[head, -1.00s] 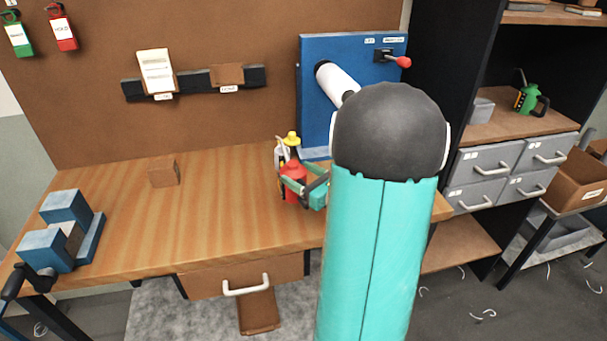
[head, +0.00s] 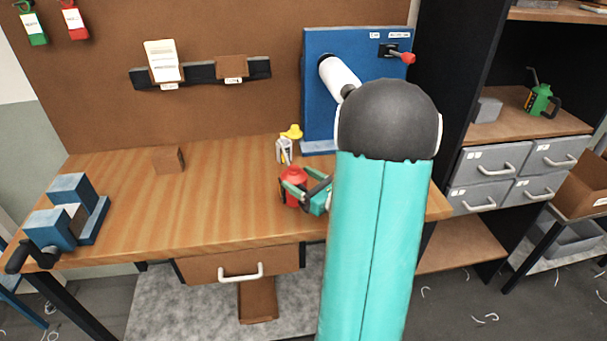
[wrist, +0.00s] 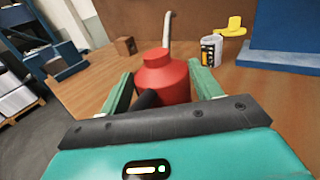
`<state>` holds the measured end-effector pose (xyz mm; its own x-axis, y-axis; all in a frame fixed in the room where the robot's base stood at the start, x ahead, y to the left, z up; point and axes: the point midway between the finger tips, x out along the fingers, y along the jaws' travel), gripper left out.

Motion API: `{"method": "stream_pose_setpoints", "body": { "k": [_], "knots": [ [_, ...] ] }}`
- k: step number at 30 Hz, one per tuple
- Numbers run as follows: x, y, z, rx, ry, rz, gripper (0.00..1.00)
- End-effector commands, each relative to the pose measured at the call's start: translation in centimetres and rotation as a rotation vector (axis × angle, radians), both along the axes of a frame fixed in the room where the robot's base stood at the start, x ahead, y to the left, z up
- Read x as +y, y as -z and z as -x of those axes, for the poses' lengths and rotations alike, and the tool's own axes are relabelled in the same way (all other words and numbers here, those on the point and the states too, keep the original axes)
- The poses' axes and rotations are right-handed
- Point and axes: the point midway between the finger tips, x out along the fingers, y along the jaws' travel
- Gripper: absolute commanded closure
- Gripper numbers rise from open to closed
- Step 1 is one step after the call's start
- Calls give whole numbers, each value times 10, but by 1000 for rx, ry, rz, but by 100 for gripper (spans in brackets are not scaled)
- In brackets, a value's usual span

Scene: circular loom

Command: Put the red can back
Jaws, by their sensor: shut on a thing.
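The red can (head: 293,185) is an oil can with a rounded body, a dark handle and a pale spout. It also shows in the wrist view (wrist: 163,80), upright between the green fingers. My gripper (head: 307,187) is shut on it, with one finger on each side. The can is over the right part of the wooden workbench (head: 215,215). I cannot tell whether its base touches the bench top.
A white container (head: 284,151) and a yellow item (head: 292,131) stand just behind the can. A brown block (head: 167,160) and a blue vise (head: 68,212) are at left. A blue panel (head: 318,85) stands behind. Shelves at right hold a green oil can (head: 538,99).

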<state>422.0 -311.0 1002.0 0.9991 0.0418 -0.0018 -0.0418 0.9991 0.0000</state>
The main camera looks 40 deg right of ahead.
Motion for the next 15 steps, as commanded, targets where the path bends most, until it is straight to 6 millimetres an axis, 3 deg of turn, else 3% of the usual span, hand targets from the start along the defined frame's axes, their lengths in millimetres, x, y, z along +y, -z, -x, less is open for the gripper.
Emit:
{"method": "stream_pose_setpoints", "body": {
  "k": [15],
  "knots": [
    [-1,8,2,-2,-2,2,91]
  ]
}}
